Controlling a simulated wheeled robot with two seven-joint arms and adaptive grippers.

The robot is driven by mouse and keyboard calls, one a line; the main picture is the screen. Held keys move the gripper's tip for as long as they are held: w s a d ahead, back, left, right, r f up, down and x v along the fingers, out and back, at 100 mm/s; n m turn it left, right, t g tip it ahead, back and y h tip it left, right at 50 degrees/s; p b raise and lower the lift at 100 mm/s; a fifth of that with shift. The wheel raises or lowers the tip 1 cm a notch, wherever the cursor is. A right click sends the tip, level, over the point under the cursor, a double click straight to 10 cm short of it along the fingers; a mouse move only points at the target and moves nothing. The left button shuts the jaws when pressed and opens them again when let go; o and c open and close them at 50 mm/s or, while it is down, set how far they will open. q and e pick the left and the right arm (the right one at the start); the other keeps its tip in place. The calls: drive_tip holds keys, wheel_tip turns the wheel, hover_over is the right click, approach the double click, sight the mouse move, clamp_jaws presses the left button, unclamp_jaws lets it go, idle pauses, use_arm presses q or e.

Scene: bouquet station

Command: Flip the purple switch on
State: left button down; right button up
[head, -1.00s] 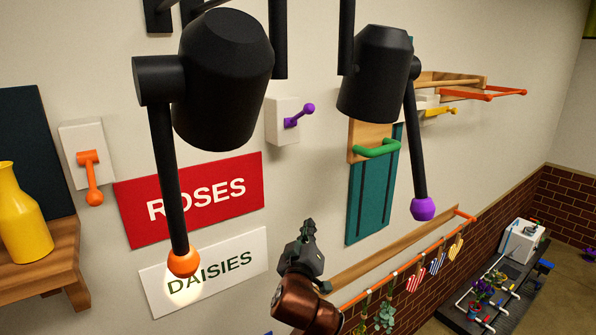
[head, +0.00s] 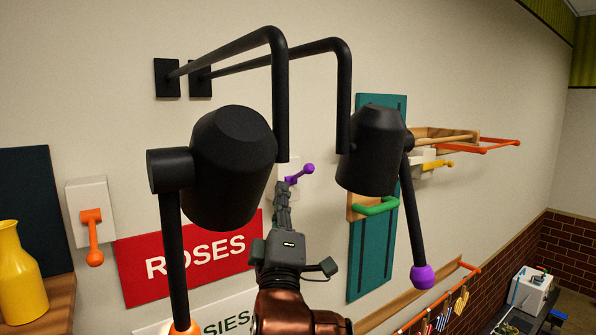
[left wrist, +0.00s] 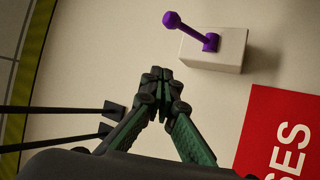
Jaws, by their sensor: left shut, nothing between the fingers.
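The purple switch lever (head: 300,175) sticks out up and to the right from a white wall box, partly hidden behind my gripper and a black lamp in the head view. In the left wrist view the purple lever (left wrist: 190,32) shows whole, with its ball end out to the left of the white box (left wrist: 215,52). My left gripper (head: 283,188) is shut and empty, its fingers pointing up just below the switch in the head view. In the left wrist view my fingertips (left wrist: 157,74) are apart from the lever. My right gripper is not in view.
Two black lamps (head: 232,165) (head: 372,150) hang from wall brackets close around my left arm. A red ROSES sign (head: 135,262) and a teal panel with a green handle (head: 375,207) are nearby.

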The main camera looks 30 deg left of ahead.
sight(299, 174)
use_arm(q)
drive_tip(key=p+x, duration=0.5)
drive_tip(key=x, duration=0.5)
drive_tip(key=d+f+p, duration=0.1)
drive_tip(key=w+d+f, duration=0.1)
drive_tip(key=d, duration=0.1)
drive_tip(key=shift+d+p, duration=0.3)
drive_tip(key=shift+p, duration=0.05)
drive_tip(key=shift+a, duration=0.1)
